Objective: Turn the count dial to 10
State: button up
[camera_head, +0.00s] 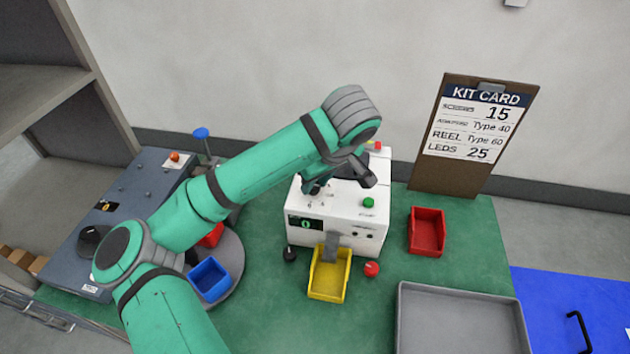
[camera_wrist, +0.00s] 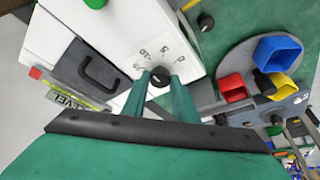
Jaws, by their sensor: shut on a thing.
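The count dial (camera_wrist: 160,77) is a small black knob on the white top of the counter machine (camera_wrist: 110,35), with printed numbers around it. My gripper (camera_wrist: 159,82) is shut on the dial, with its teal fingers on either side of it. I cannot read the dial's pointer direction. In the head view the dial (camera_head: 315,190) is partly hidden by my gripper (camera_head: 317,184) above the machine (camera_head: 370,232). The machine's small dark display (camera_head: 306,224) reads what looks like a green 0.
A green button (camera_head: 368,202) sits right of the dial. A red bin (camera_head: 427,231), grey tray (camera_head: 460,320) and kit card (camera_head: 475,130) are to the right. A blue bin (camera_head: 209,278) is left.

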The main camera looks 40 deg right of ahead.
dwell(0.4)
jog(key=o, duration=1)
jog(key=shift+r, duration=0.1)
jog(key=v, duration=1)
jog(key=shift+s+r, duration=0.15)
jog(key=shift+r, duration=0.15)
